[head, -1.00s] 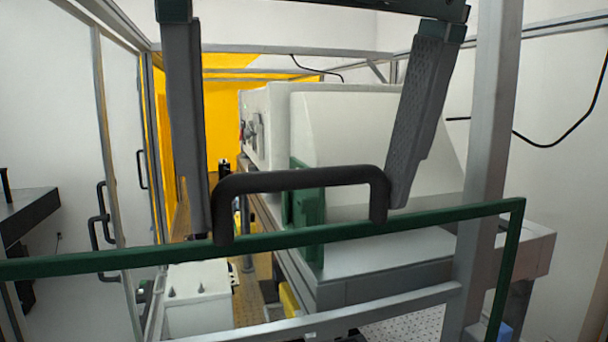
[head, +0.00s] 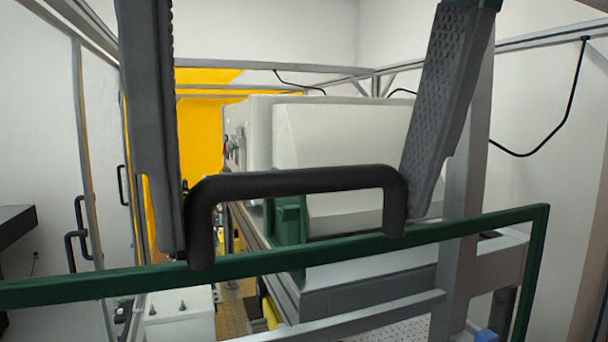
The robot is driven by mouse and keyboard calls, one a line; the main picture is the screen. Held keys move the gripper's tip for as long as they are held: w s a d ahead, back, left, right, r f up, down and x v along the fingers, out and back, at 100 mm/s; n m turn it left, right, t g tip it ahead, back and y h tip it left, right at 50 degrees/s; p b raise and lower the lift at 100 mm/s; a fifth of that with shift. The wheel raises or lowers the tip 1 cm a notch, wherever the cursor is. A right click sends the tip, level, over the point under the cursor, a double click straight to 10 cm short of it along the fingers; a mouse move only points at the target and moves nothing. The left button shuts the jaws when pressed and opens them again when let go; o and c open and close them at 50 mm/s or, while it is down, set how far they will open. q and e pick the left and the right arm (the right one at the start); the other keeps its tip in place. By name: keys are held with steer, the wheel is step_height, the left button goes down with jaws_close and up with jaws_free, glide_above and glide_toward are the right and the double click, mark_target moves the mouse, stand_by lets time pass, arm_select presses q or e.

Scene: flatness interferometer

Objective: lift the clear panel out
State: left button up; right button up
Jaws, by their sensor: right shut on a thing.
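The clear panel has a dark green frame (head: 330,250) whose top rail crosses the lower view, with its right upright (head: 534,270) also showing. The machine shows through its see-through middle; its lower edge is out of view. A black bar handle (head: 300,181) stands on the top rail. My right gripper (head: 294,234) comes down from above, with one grey ridged finger at each end of the handle. The fingers press on the handle's two outer sides, so it is shut on the handle. My left gripper is not in view.
Behind the panel stand a pale machine housing (head: 345,150) on a grey base and a grey metal post (head: 456,240). A white box (head: 180,315) is low at left. A yellow screen (head: 200,135) is at the back. Doors with black handles line the left.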

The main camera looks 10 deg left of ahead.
steer(key=shift+s+d+r+b, duration=0.2)
steer(key=shift+s+d, duration=0.25)
steer(key=shift+s, duration=0.2)
steer(key=shift+s+d+r+b, duration=0.1)
steer(key=shift+s+d+b, duration=0.1)
steer(key=shift+s+d, duration=0.3)
